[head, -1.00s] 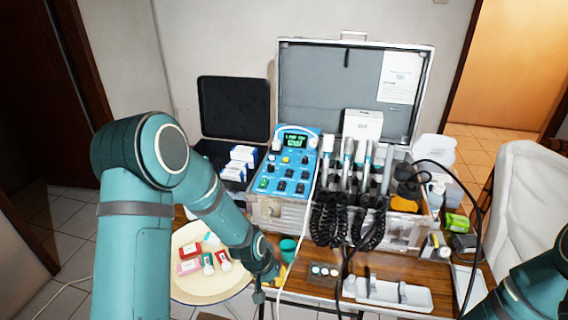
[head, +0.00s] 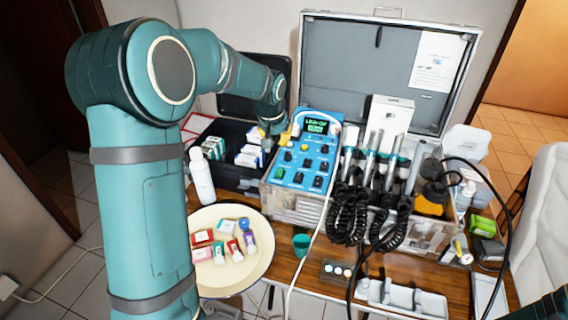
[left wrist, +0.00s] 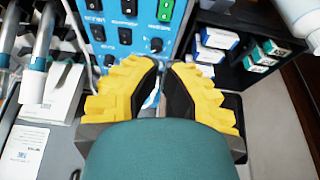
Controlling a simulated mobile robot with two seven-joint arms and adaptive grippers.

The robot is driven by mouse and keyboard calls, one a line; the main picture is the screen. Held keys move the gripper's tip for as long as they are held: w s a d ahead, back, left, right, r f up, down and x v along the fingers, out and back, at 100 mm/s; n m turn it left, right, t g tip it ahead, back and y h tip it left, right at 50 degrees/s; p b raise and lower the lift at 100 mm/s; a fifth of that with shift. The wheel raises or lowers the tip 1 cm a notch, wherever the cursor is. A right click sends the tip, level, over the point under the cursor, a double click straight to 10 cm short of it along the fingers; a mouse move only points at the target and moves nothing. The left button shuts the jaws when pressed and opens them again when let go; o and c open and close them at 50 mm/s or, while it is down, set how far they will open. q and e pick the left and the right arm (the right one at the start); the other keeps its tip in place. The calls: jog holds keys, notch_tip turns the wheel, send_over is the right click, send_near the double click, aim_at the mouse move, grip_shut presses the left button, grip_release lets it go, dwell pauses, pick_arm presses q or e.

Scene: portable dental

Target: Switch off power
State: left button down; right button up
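A blue dental control unit (head: 306,150) with a lit green display (head: 316,126) leans in the open metal case. Its panel has several black rocker switches and one green switch (head: 280,173) at the lower left. In the left wrist view the green switch (left wrist: 165,10) shows at the top edge, beyond the fingertips, beside black switches. I see no readable power label. My left gripper (head: 285,137) is at the unit's upper left edge. Its yellow fingers (left wrist: 166,66) are empty, with a narrow gap between their tips. I cannot tell whether they touch the panel. My right gripper is outside the views.
Handpieces with black coiled cords (head: 358,212) stand right of the unit. A black box (head: 219,166) holding small cartons is on its left. A round tray (head: 215,277) and white bottle (head: 201,176) are near my left arm. A white cable crosses in front of the unit.

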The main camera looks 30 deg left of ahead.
aim_at(283, 169)
pick_arm(q)
jog(key=shift+f, duration=0.1)
jog(key=b+x, duration=0.2)
jog(key=x, duration=1)
jog(key=shift+s+f, duration=0.1)
jog(key=shift+f, duration=0.9)
jog(key=shift+w+f+b, duration=0.25)
jog(key=shift+f+b, duration=0.2)
jog(key=shift+s, duration=0.1)
